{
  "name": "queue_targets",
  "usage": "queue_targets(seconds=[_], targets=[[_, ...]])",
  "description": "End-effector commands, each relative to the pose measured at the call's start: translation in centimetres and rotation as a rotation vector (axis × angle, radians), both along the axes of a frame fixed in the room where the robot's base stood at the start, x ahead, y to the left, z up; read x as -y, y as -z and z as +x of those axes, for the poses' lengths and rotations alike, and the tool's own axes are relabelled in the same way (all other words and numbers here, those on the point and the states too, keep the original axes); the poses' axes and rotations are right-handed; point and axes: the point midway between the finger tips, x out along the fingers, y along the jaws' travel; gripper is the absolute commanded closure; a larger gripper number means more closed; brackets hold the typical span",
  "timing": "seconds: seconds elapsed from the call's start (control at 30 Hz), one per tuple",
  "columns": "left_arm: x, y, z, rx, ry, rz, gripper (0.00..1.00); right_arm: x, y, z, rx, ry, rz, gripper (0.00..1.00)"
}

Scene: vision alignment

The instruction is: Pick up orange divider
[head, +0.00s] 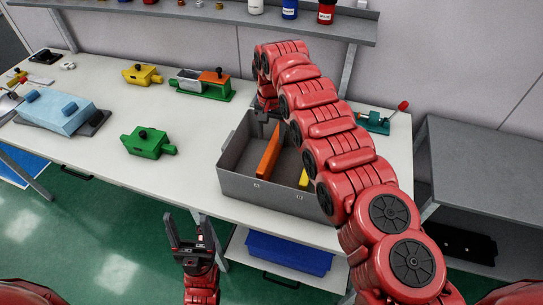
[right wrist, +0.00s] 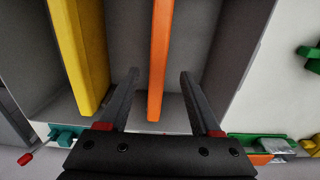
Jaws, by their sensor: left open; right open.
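The orange divider (head: 268,155) is a flat upright panel inside the grey bin (head: 245,188) on the table. In the right wrist view the orange divider (right wrist: 160,60) runs down between the two fingers. My right gripper (right wrist: 158,95) is open, with one finger on each side of the divider and a gap on both sides. In the head view my right gripper (head: 266,112) is over the bin's back wall and partly hidden. My left gripper (head: 190,235) is open and empty in front of the table, below the bin.
A yellow divider (right wrist: 78,50) stands in the same bin, beside the orange one. Green block (head: 147,142), yellow block (head: 142,74) and a green-orange fixture (head: 203,84) sit left of the bin. A shelf (head: 190,12) hangs behind. A blue bin (head: 290,253) lies below the table.

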Motion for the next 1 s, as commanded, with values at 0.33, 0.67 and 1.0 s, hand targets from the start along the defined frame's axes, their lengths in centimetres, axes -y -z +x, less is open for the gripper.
queue_targets(seconds=[0.33,0.67,1.0], targets=[[0.0,-3.0,0.0,0.000,0.000,0.000,0.33,0.0,4.2,-0.5,0.000,0.000,0.003,0.35],[0.0,-2.9,0.0,0.000,0.000,0.000,0.33,0.2,4.7,-0.5,0.000,0.001,0.000,0.46],[0.0,-2.9,0.0,0.000,0.000,0.000,0.33,0.2,4.7,-0.5,0.001,0.001,0.000,1.00]])
